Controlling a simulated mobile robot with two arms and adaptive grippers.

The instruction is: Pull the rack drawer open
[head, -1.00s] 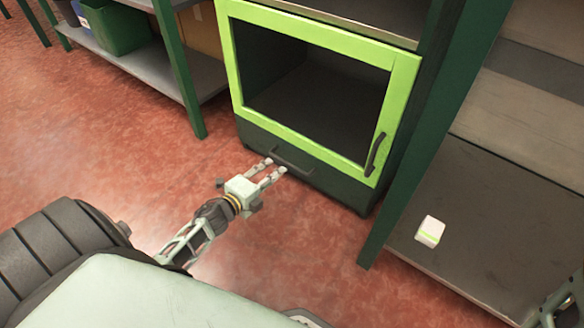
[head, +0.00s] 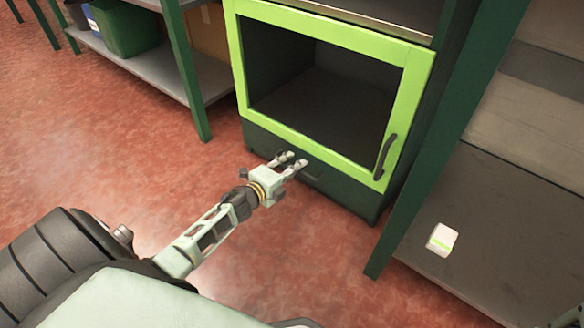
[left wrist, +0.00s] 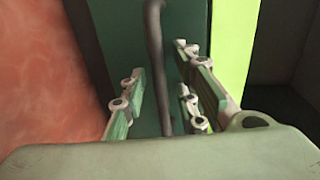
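The rack drawer (head: 340,188) is the dark green panel low on the rack, below the green-framed door (head: 290,132); it looks shut. Its dark bar handle (head: 312,178) is partly covered by my left gripper (head: 294,161) in the head view. In the left wrist view the handle (left wrist: 154,60) runs upright between the two fingers of the left gripper (left wrist: 165,103). The fingers are apart, with a gap on each side of the handle.
The door has its own dark handle (head: 386,157) above the drawer. A shelf at upper left holds a green bin (head: 125,27). The red floor (head: 130,150) before the drawer is clear.

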